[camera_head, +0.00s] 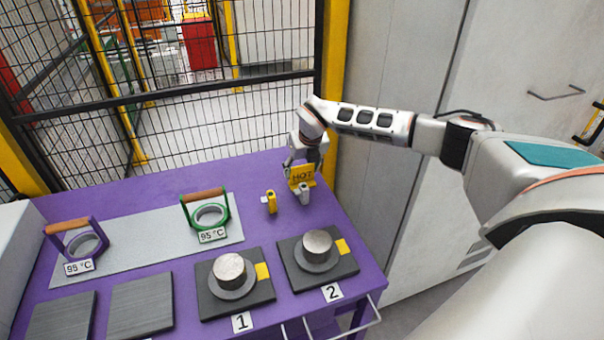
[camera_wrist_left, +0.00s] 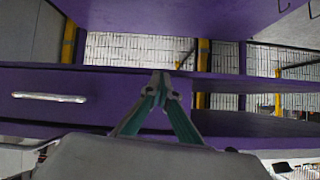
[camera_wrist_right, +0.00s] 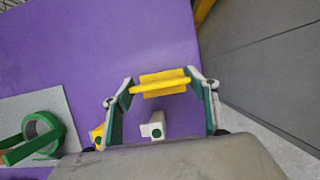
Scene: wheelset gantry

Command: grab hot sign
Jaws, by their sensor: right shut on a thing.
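The yellow hot sign (camera_head: 301,176) with the word HOT is near the back right corner of the purple table (camera_head: 150,190). My right gripper (camera_head: 304,166) reaches down from above and is shut on the sign. In the right wrist view the sign (camera_wrist_right: 161,83) spans between the two fingertips of this gripper (camera_wrist_right: 162,86). I cannot tell whether the sign touches the table. My left gripper (camera_wrist_left: 161,78) shows only in its own wrist view, with its fingertips together and nothing between them, close to purple table structure.
A white-grey holder (camera_head: 304,194) and a yellow one (camera_head: 270,202) stand just in front of the sign. Green (camera_head: 207,211) and purple (camera_head: 78,242) ring gauges with handles lie on a grey plate. Metal cylinders (camera_head: 228,269) (camera_head: 318,246) sit on dark pads. A mesh fence (camera_head: 230,110) stands behind.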

